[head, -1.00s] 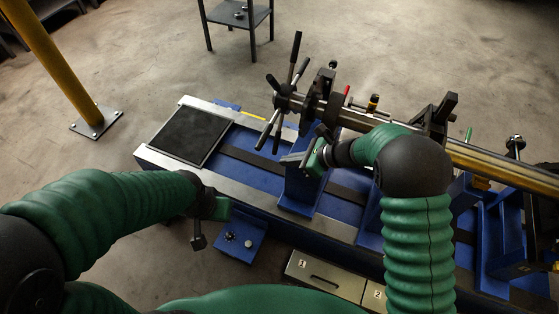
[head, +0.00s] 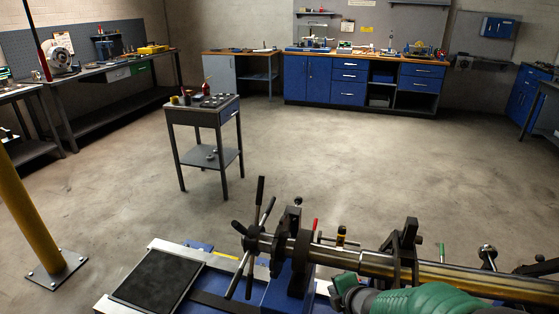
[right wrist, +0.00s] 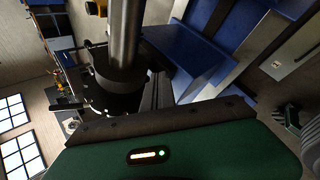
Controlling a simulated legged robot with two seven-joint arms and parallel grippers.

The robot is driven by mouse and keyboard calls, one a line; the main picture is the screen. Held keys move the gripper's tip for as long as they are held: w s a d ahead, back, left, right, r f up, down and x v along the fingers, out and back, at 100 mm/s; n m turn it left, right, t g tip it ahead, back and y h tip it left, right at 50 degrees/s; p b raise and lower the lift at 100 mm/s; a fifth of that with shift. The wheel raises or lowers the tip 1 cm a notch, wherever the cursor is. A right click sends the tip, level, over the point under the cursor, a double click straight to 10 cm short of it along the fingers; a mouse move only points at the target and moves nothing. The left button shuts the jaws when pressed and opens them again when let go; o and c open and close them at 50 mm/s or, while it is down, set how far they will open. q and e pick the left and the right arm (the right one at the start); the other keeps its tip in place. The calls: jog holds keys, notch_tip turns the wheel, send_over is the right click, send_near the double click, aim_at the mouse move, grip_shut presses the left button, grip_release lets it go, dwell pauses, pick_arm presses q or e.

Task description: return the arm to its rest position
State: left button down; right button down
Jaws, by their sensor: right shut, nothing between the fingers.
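My right arm (head: 425,301), in a green sleeve, comes in at the bottom right of the head view. Its right gripper (head: 345,291) is shut and empty, just in front of and below the rotor shaft (head: 440,275). In the head view they look close but apart. The right wrist view shows the green gripper housing (right wrist: 175,150) with a small lit indicator, and the steel shaft (right wrist: 127,40) entering a dark collar beyond it. The fingertips are hard to make out there. My left arm is out of the head view.
The spoked handwheel hub (head: 252,240) stands at the shaft's left end, above the blue machine bed with a black pad (head: 158,281). A yellow post (head: 30,215) stands at left. A small tool cart (head: 205,120) and blue workbenches (head: 365,78) are behind. Open floor lies between.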

jog(key=s+d+f+m+g+h, duration=0.1)
jog(key=s+d+m+g, duration=0.15)
jog(key=s+m, duration=0.85)
jog(key=s+d+f+m+g+h, duration=0.15)
jog(key=s+m+g, duration=0.25)
jog(key=s+m, duration=0.7)
jog(key=w+p+v, duration=0.3)
jog(key=p+v, duration=1.3)
jog(key=p, duration=0.1)
jog(key=shift+d+r, duration=0.55)
jog(key=shift+r, duration=0.15)
